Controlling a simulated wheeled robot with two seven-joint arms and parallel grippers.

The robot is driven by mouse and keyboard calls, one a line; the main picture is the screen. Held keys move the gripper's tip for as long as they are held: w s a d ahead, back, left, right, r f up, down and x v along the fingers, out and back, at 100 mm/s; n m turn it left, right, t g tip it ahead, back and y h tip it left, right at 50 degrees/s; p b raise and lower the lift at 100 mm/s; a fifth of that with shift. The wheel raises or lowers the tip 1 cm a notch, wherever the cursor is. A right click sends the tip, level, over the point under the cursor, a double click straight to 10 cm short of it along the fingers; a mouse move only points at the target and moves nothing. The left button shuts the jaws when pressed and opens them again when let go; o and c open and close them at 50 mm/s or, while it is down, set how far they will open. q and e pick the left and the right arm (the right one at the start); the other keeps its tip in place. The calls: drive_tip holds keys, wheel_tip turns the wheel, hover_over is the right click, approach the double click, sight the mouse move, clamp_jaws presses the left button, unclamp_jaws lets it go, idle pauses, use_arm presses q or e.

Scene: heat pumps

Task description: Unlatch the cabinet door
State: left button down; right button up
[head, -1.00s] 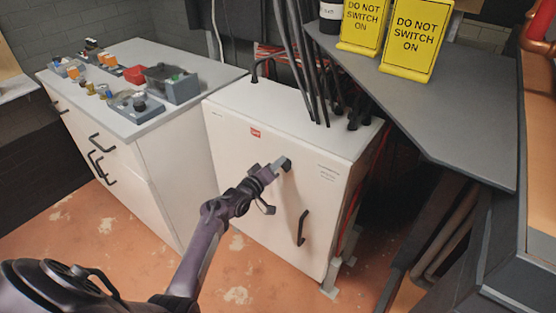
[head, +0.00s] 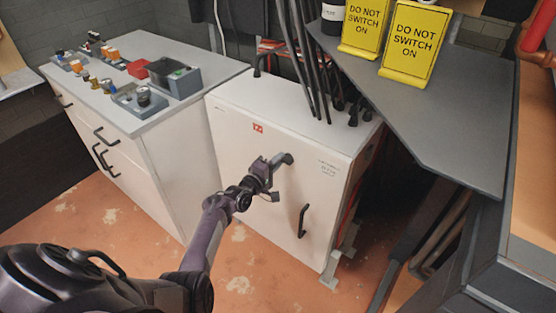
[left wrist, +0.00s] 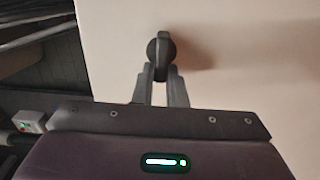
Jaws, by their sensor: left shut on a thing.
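The white cabinet (head: 235,145) stands in the middle of the head view, its door facing me and flush with the body as far as I can see. A small dark latch (head: 288,158) sits near the top of the door. My left gripper (head: 276,164) is at the latch, shut on it. In the left wrist view, the two fingers of my left gripper (left wrist: 161,76) close around the dark latch (left wrist: 161,48), whose narrow grip points up and down there. A black door handle (head: 302,221) is below and to the right of the latch, untouched. My right gripper is not in view.
A white drawer unit (head: 165,150) with electrical parts on top stands left of the cabinet. A grey desk (head: 450,125) with yellow warning signs (head: 414,42) overhangs at the right. Black cables (head: 305,70) enter the cabinet top. Bare floor (head: 110,225) lies in front.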

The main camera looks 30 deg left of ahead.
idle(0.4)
use_arm(q)
drive_tip(key=c, duration=1.5)
unclamp_jaws()
drive_tip(key=shift+o, duration=0.2)
drive_tip(key=s+a+p, duration=0.1)
drive_tip(key=s, duration=0.6)
drive_tip(key=shift+s, duration=0.4)
drive_tip(key=shift+a, duration=0.1)
